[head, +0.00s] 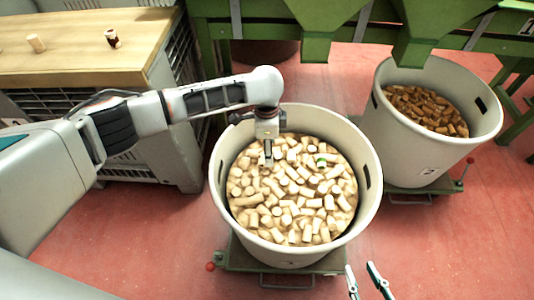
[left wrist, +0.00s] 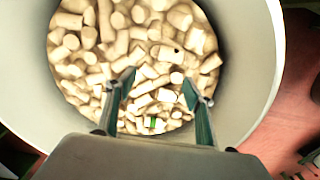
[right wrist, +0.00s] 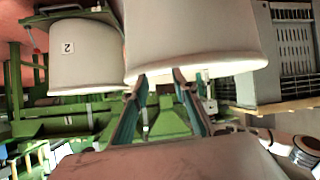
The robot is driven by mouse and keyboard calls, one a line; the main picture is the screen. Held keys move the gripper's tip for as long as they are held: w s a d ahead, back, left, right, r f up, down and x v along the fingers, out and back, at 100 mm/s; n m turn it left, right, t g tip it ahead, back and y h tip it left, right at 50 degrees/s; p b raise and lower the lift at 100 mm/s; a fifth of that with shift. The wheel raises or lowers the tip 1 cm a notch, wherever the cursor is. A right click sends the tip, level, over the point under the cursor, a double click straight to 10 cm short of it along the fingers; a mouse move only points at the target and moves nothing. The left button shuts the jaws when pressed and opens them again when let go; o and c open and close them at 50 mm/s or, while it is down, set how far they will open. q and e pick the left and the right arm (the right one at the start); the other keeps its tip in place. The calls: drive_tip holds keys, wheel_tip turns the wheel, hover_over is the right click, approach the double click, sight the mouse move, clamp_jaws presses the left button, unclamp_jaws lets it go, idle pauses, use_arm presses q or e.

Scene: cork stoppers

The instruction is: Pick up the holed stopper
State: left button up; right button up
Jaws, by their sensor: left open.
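A pale stopper with a small dark spot that looks like a hole (left wrist: 176,47) lies among the others in the left wrist view, beyond my fingertips. I cannot make it out in the head view. My left gripper (head: 268,152) hangs over the pale stoppers, inside the near bin's rim. In the left wrist view it (left wrist: 160,84) is open, with nothing held between its fingers. My right gripper (head: 363,270) is open and empty in front of the near bin, and shows in the right wrist view (right wrist: 159,77).
The near bin (head: 219,195) stands on a green trolley. One stopper with a green mark (head: 321,161) lies in it. A second bin (head: 490,140) holds brown stoppers. A wooden table (head: 80,50) bears a plain stopper (head: 37,43) and a dark-marked one (head: 112,38). Green machinery stands behind.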

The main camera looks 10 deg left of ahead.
sight(263, 158)
use_arm(q)
drive_tip(key=shift+w+a+f+y, duration=0.3)
drive_tip(key=shift+w+a, duration=0.25)
drive_tip(key=shift+a, duration=0.25)
drive_tip(key=f+b, duration=0.1)
drive_tip(key=f, duration=0.1)
drive_tip(key=f+b, duration=0.1)
drive_tip(key=f, duration=0.2)
drive_tip(key=f+b, duration=0.2)
drive_tip(key=shift+s+a+f, duration=0.1)
drive_tip(key=shift+a+f, duration=0.2)
drive_tip(key=shift+a, duration=0.05)
drive_tip(key=shift+w+r, duration=0.2)
drive_tip(key=shift+r, duration=0.1)
drive_tip(key=c, duration=0.8)
use_arm(e)
drive_tip(key=a, duration=0.1)
drive_tip(key=w+a+r, duration=0.1)
drive_tip(key=a+m, duration=0.1)
drive_tip(key=shift+w+r+t+y, duration=0.25)
drive_tip(key=shift+r+t+y, duration=0.05)
drive_tip(key=shift+r+t, duration=0.1)
